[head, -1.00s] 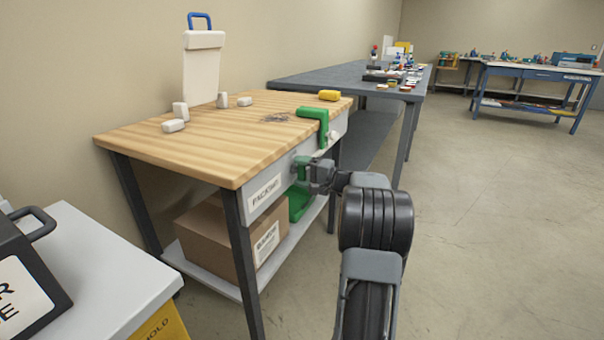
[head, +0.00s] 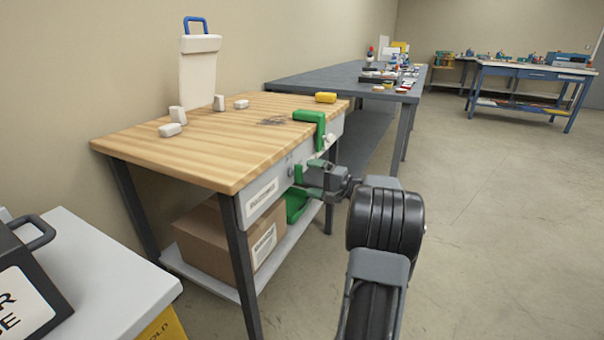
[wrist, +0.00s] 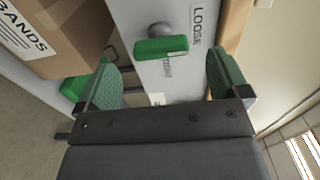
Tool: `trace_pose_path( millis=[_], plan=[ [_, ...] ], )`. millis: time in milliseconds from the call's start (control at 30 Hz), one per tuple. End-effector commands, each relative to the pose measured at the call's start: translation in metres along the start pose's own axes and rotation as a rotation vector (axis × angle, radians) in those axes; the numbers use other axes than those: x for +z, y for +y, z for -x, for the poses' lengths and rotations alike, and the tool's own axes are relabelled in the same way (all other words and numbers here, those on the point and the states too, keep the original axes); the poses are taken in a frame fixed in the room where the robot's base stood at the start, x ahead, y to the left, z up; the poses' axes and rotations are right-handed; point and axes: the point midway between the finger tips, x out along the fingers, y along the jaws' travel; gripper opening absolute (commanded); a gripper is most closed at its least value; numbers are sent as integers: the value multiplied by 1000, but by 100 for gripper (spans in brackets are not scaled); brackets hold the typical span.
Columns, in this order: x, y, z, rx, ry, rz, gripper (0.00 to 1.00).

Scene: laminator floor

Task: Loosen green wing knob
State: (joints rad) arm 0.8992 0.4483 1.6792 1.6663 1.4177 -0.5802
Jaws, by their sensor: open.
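The green wing knob (wrist: 162,48) sits on a short grey stem on the pale front panel of the wooden bench. In the wrist view its wing lies roughly across the picture, beside a label reading LOOSE (wrist: 197,24). In the head view the knob (head: 298,174) shows at the panel, just left of my gripper (head: 313,178). My gripper is open and empty. In the wrist view, its green-padded fingers (wrist: 165,80) stand wide apart on either side, with the knob ahead of the gap and not touched.
A green bracket (head: 312,118) hooks over the bench edge, and more green (head: 296,204) shows below the panel. A cardboard box (head: 215,238) stands on the lower shelf. White blocks and a yellow piece (head: 326,97) lie on the top. The floor to the right is clear.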

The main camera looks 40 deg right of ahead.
Motion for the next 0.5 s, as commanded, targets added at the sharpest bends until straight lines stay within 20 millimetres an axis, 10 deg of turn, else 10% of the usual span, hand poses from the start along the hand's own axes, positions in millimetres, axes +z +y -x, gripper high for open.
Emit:
trace_pose_path(
  millis=[500],
  plan=[
    [0,-1,82,0,1,0,94]
  ],
)
